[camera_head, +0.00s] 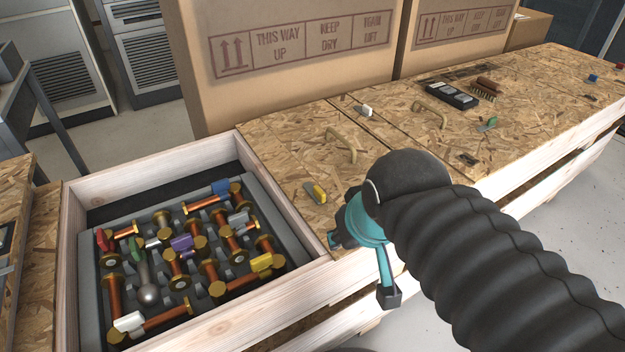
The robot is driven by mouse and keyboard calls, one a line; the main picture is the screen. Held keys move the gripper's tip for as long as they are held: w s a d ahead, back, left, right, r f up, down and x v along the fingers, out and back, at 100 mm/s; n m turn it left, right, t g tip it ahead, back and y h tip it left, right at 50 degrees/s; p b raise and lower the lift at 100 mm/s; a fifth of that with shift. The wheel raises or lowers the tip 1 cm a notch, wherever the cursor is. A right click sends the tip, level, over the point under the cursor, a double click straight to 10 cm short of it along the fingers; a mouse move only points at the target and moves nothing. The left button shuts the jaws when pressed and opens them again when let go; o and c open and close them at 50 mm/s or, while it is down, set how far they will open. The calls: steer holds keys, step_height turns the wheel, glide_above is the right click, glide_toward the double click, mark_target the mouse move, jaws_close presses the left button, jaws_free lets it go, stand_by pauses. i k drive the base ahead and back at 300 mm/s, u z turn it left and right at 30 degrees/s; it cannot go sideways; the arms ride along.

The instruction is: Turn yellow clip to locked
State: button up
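A yellow clip (318,193) with a metal plate is on the near end of the chipboard lid, close to the open crate's corner. Its handle stands up at a slant; I cannot tell which position counts as locked. My gripper (362,268) is just right of and below the clip in the picture, at the lid's front edge. Its two teal fingers with dark tips are apart, with nothing seen between them. It does not appear to touch the clip. My black sleeved arm hides part of the lid and front edge.
The open wooden crate (312,285) at left holds several copper-coloured parts with coloured tabs. A rope handle (342,146) rises behind the clip. A white clip (366,110) and a green clip (489,123) are farther along. Large cardboard boxes (290,50) stand behind.

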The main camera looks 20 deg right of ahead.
mark_target(318, 194)
steer(key=k, duration=1)
steer(key=u, duration=1.25)
steer(key=i, duration=1)
steer(key=z, duration=2.25)
